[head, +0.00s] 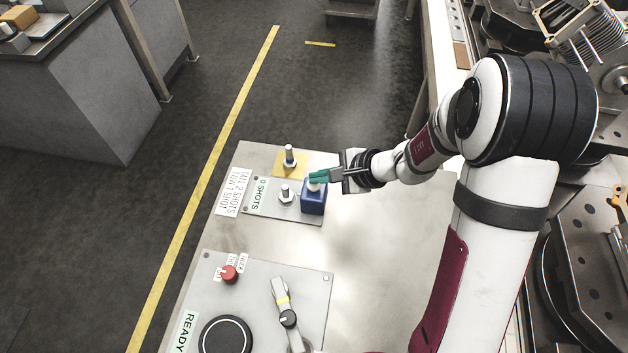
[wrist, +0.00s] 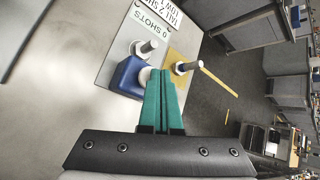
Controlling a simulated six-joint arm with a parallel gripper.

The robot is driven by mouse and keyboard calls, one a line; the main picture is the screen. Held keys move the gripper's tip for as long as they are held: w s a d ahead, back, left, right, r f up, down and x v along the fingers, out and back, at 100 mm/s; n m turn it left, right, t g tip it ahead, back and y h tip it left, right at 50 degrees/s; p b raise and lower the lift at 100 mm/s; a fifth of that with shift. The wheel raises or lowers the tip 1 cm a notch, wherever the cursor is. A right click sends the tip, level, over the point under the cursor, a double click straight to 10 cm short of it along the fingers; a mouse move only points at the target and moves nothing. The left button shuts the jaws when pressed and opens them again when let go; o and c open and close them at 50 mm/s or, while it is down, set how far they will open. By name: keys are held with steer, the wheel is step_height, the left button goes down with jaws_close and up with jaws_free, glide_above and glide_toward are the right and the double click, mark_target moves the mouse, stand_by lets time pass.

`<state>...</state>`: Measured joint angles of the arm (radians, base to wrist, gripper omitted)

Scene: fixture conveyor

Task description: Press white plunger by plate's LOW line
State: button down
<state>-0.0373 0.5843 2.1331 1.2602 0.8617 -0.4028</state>
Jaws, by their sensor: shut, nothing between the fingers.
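The white plunger (head: 314,186) sits on a blue block (head: 312,203) at the right of a small grey panel. My gripper (head: 314,177) has its teal fingers closed together, with the tips at the plunger's top; I cannot tell if they touch. In the wrist view the closed fingers (wrist: 160,72) partly cover the plunger (wrist: 145,76) beside the blue block (wrist: 127,78). The white plate (head: 231,192) reads "TALL 2 SHOTS" and "LOW 1 SHOT". A label (head: 257,196) beside it reads "0 SHOTS".
A taller post (head: 289,156) stands on a yellow base (head: 290,172) just behind. A metal post (head: 286,193) stands left of the blue block. A nearer panel holds a red knob (head: 229,273), a lever (head: 281,293) and a round black pad (head: 225,336). The tabletop's right side is clear.

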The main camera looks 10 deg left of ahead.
mark_target(319, 185)
steer(key=shift+f, duration=0.3)
steer(key=shift+r, duration=0.15)
stand_by(0.4)
steer(key=shift+r, duration=0.9)
steer(key=shift+r, duration=2.5)
